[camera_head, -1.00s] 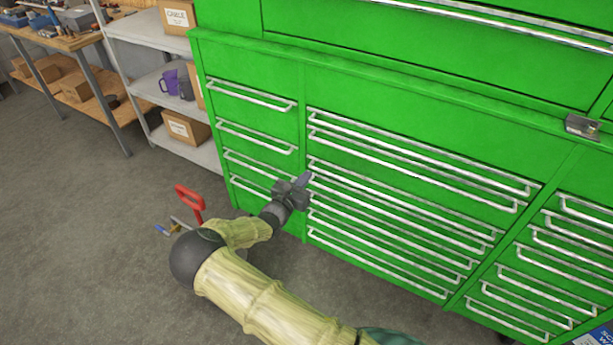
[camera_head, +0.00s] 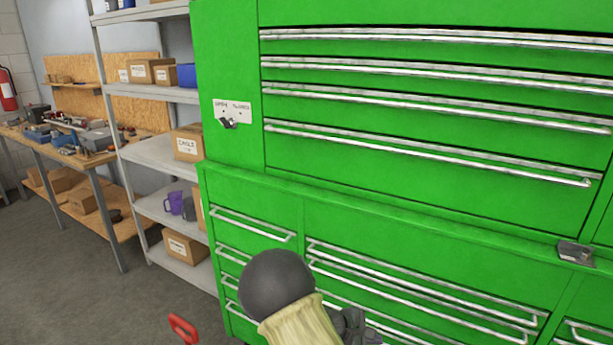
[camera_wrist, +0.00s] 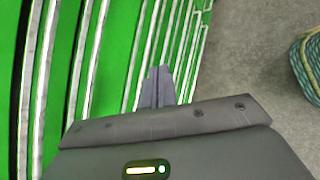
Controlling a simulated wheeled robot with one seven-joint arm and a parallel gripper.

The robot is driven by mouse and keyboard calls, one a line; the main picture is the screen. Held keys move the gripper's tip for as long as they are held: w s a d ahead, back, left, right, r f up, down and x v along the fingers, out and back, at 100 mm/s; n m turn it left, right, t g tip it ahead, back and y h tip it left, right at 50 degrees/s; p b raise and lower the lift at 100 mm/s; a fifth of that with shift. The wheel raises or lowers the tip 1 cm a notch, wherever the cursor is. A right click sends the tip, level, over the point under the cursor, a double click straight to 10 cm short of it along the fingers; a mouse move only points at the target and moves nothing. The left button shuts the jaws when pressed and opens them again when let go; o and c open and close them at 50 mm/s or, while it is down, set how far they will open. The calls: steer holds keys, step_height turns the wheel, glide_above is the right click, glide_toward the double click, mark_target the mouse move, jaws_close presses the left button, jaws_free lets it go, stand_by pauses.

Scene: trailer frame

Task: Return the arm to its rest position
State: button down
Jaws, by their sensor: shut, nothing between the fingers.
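My arm, with pale yellow sleeves and a dark round joint, rises at the bottom centre of the head view, in front of the green tool cabinet (camera_head: 240,200). My gripper (camera_head: 355,322) is partly visible there as a dark shape beside the sleeve, low in front of the drawers. In the wrist view, the fingers of my gripper (camera_wrist: 158,82) are together with nothing between them. They point along the cabinet's drawer fronts (camera_wrist: 120,60), and I cannot tell the gap to them.
A grey shelf unit (camera_head: 160,155) with boxes and a purple mug (camera_head: 173,203) stands left of the cabinet. A workbench (camera_head: 30,140) stands farther left. A red handle (camera_head: 183,328) is at the bottom. A coiled rope (camera_wrist: 308,65) lies on the floor.

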steer(key=s+a+r+m+y+p, duration=0.1)
steer(key=s+r+m+y+p, duration=0.3)
steer(key=s+r+m+y, duration=0.6)
steer(key=s+r+m, duration=0.5)
steer(key=s+r, duration=0.2)
steer(key=s, duration=0.1)
steer(key=shift+s+a+r+p, duration=0.3)
steer(key=shift+s+r+p, duration=0.05)
